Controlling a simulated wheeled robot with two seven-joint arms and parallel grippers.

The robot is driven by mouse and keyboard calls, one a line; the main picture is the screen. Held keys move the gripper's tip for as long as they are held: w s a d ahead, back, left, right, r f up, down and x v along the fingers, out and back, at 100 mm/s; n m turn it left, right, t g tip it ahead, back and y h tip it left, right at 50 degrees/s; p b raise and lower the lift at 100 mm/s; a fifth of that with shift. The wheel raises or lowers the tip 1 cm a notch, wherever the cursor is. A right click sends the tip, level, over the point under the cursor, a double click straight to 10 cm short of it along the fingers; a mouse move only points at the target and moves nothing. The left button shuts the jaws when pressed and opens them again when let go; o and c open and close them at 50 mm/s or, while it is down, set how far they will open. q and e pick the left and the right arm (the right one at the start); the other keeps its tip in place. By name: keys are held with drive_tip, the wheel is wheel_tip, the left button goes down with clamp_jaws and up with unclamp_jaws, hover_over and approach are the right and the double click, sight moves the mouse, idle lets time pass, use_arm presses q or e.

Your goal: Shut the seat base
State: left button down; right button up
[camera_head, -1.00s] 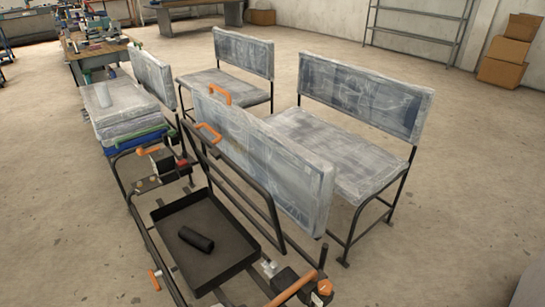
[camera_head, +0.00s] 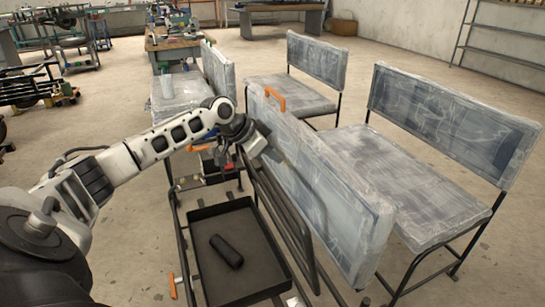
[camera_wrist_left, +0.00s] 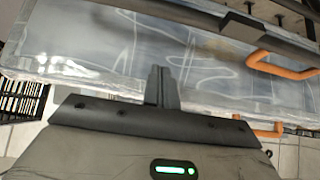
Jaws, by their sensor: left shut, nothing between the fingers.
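The seat base (camera_head: 325,185) is a plastic-wrapped padded panel standing raised, nearly upright, on a black tube frame. An orange handle (camera_head: 274,98) shows at its far top edge. Below it is an open dark tray (camera_head: 262,245) holding a black cylinder (camera_head: 227,251). My left gripper (camera_head: 262,146) is at the frame side of the raised panel, near its far end. In the left wrist view its closed fingers (camera_wrist_left: 162,86) are together and empty, in front of the wrapped panel (camera_wrist_left: 120,45); contact cannot be told. My right gripper is not in view.
Another orange handle (camera_head: 198,148) lies partly behind my left arm. Wrapped benches (camera_head: 425,195) stand close behind the panel on the right. Open floor lies at left.

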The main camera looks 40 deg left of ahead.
use_arm(q)
drive_tip(key=x, duration=0.7)
drive_tip(key=shift+s+a+f, duration=0.25)
drive_tip(key=shift+s+a, duration=0.05)
drive_tip(key=shift+s, duration=0.25)
drive_tip(key=shift+s+a+f, duration=0.25)
drive_tip(key=shift+s+f, duration=0.05)
drive_tip(key=shift+s, duration=0.25)
drive_tip(key=shift+s+a+f, duration=0.25)
drive_tip(key=shift+s+a, duration=0.05)
drive_tip(key=shift+s, duration=0.25)
